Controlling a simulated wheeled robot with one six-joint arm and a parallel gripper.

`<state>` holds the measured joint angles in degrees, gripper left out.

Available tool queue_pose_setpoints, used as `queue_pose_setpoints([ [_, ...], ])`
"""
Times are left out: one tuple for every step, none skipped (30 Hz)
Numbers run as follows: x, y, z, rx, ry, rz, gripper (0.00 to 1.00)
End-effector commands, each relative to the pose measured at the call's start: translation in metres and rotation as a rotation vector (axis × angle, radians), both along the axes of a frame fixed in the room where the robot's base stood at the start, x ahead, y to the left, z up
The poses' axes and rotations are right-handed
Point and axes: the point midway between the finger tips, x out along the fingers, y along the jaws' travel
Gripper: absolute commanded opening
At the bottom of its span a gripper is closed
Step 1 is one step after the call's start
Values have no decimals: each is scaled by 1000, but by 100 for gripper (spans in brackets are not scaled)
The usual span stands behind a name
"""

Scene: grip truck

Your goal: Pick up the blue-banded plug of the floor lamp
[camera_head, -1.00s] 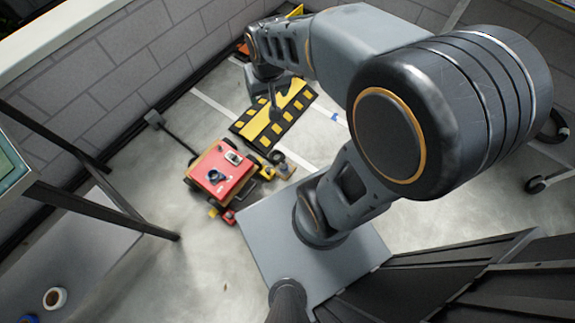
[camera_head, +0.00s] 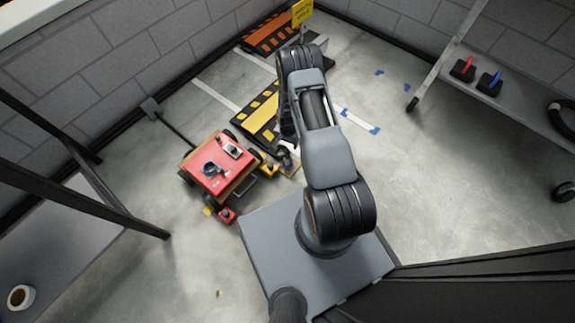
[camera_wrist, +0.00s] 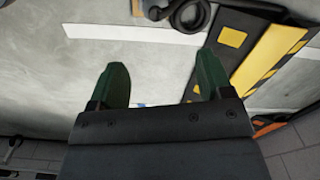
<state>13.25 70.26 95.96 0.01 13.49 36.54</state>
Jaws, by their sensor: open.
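My gripper (camera_wrist: 163,80) is open in the wrist view, with two green fingers spread and nothing between them but bare floor. In the head view my arm hides most of it. I cannot make out a floor lamp or a blue-banded plug for certain in either view. A dark coiled thing (camera_wrist: 187,14) lies beyond the fingertips at the top of the wrist view, close to the yellow-and-black ramp (camera_wrist: 250,45). I cannot tell what it is.
A red-topped cart (camera_head: 207,180) stands left of my arm. The striped ramp also shows in the head view (camera_head: 258,112), with an orange ramp (camera_head: 268,37) and yellow sign (camera_head: 302,12) behind. A shelf (camera_head: 520,103) holds red- and blue-handled things.

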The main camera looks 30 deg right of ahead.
Motion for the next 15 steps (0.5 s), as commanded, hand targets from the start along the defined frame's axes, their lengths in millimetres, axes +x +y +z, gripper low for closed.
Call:
queue_pose_setpoints([
  [-2,0,-13,1,3,-6,73],
  [-3,0,-19,1,5,-9,73],
  [-4,0,-28,2,6,-11,73],
  [-4,0,-34,1,5,-12,73],
  [-5,0,-41,2,6,-13,73],
  [-5,0,-48,2,6,-13,73],
  [-5,0,-54,2,6,-13,73],
  [-5,0,-59,1,5,-13,73],
  [-5,0,-66,1,5,-13,73],
  [-5,0,-71,1,6,-13,73],
  [-5,0,-75,1,5,-13,73],
  [-5,0,-81,1,5,-12,73],
  [-5,0,-84,1,5,-12,73],
  [-5,0,-87,2,6,-12,73],
  [-5,0,-91,1,5,-12,73],
])
